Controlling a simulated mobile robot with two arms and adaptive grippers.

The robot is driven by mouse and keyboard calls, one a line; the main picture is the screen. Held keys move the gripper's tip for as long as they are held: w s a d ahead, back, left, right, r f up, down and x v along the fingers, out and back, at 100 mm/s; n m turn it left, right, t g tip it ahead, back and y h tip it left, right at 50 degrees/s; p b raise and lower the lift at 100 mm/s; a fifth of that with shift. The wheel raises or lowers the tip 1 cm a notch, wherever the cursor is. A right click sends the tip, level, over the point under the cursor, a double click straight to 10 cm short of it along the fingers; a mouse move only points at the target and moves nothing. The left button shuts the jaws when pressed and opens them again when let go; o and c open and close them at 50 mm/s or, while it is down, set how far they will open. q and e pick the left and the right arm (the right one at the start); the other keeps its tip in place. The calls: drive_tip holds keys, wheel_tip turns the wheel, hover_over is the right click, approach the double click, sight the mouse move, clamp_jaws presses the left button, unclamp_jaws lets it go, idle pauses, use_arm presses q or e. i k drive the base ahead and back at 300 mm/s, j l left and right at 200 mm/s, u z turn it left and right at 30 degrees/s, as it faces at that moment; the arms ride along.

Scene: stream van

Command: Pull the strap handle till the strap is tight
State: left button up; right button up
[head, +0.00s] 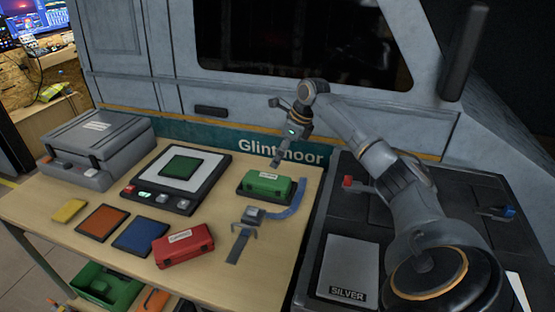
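A blue strap (291,203) curves from beside the right end of a green case (268,183) to a grey buckle (253,214) on the table. A grey piece that looks like the strap handle (243,229) sits just in front of the buckle, with a flat dark tail (237,248) lying towards the table's front. I cannot tell from here how tight the strap is. My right gripper (276,161) points down above and behind the green case, apart from the handle. Its fingers are small and seem close together; I cannot tell whether they are shut. My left gripper is not in view.
A red case (183,246), blue pad (140,236), orange pad (102,223) and yellow block (69,211) lie to the left. A black-framed device (178,178) and a grey box (98,143) stand behind them. The van wall (160,70) closes the back. The table's front right is clear.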

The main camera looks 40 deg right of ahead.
sight(247, 228)
drive_tip(key=z, duration=1.15)
